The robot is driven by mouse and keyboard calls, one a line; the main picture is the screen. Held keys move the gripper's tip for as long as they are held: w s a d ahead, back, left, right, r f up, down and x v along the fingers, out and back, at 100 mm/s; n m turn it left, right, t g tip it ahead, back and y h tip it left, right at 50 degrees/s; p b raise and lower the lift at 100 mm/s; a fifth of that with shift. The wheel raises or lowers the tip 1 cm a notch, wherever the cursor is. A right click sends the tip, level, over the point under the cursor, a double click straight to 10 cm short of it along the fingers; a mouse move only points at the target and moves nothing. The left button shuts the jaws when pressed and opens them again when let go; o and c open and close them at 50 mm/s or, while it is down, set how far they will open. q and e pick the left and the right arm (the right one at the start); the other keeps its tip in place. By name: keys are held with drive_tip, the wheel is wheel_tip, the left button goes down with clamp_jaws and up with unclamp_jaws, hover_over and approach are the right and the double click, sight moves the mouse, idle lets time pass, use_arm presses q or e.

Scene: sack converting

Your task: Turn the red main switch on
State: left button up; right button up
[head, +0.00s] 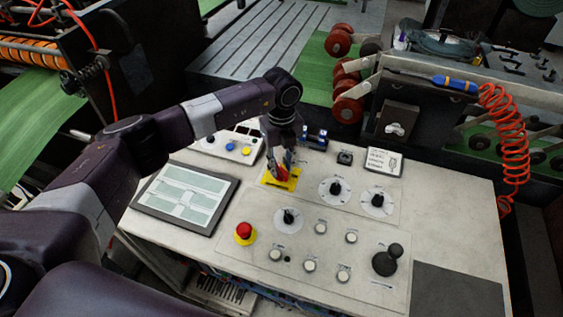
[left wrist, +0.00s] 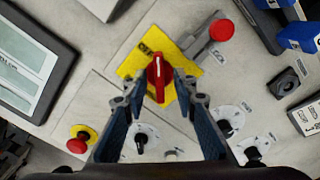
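The red main switch (left wrist: 158,80) is a rotary handle with a white mark, on a yellow plate (left wrist: 130,64). In the left wrist view the handle stands nearly upright in the picture. My left gripper (left wrist: 160,88) is open, with one finger on each side of the handle and visible gaps to it. In the head view my left gripper (head: 281,157) points down over the yellow plate (head: 288,184) and partly hides the switch. My right gripper is in neither view.
Close to the yellow plate is a grey lever-like part with a red round end (left wrist: 221,30). A red emergency button (head: 244,231), a screen (head: 186,195), black knobs (head: 336,188) and a joystick (head: 386,262) stand on the panel around it.

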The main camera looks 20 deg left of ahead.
use_arm(q)
drive_tip(key=shift+s+f, duration=0.1)
drive_tip(key=shift+f, duration=0.1)
clamp_jaws()
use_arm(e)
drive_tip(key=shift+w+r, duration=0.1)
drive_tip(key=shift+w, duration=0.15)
use_arm(q)
drive_tip(key=shift+f+m+b, duration=0.15)
drive_tip(key=shift+m+b, duration=0.55)
drive_tip(key=shift+b, duration=0.3)
drive_tip(key=m+b, duration=0.7)
drive_tip(key=b, duration=0.1)
drive_tip(key=shift+m, duration=0.4)
drive_tip(key=m+b, duration=0.3)
drive_tip(key=m, duration=0.1)
drive_tip(key=shift+m+b, duration=0.3)
drive_tip(key=shift+b, duration=0.1)
drive_tip(key=shift+r+m+b, duration=0.2)
drive_tip(key=shift+m+b, duration=0.9)
drive_tip(key=shift+m, duration=0.9)
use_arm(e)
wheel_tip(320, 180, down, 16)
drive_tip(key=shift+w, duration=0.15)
use_arm(q)
unclamp_jaws()
